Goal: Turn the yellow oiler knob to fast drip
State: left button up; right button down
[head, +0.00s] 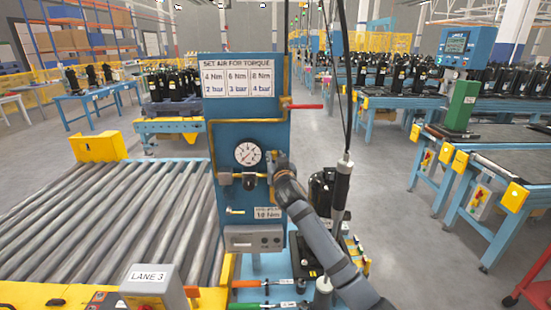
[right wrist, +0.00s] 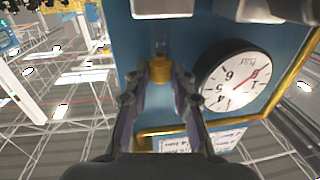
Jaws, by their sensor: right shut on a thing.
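The yellow oiler knob (right wrist: 160,69) sits between the fingertips of my right gripper (right wrist: 160,82) in the right wrist view. The gripper is shut on it. In the head view my right gripper (head: 278,166) reaches the blue panel (head: 228,125) just right of the round pressure gauge (head: 248,154), and it largely hides the knob. The gauge also shows close beside the fingers in the right wrist view (right wrist: 238,80). The drip marks on the oiler cannot be read. My left gripper is not in view.
A dark regulator (head: 249,181) hangs below the gauge, and a red-handled valve (head: 306,106) sticks out at upper right. A torque sign (head: 238,78) tops the panel. A roller conveyor (head: 120,220) lies left. A hanging tool (head: 342,185) is close right of my arm.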

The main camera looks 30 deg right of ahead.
jog(key=shift+d+r+y+p, duration=0.1)
jog(key=shift+y+p, duration=0.2)
jog(key=n+y+p, duration=0.2)
jog(key=y, duration=0.1)
jog(key=n+t+y+p, duration=0.1)
jog(key=shift+s+d+r, duration=0.1)
jog(key=shift+s+d, duration=0.05)
jog(key=shift+d, duration=0.15)
jog(key=shift+f+n+y+p, duration=0.2)
jog(key=shift+n+y+p, duration=0.2)
jog(key=shift+y, duration=0.2)
jog(key=shift+d+f+n+t+y+p, duration=0.1)
jog(key=shift+n+t+y+p, duration=0.25)
jog(key=shift+y, duration=0.25)
jog(key=c, duration=1.1)
grip_release()
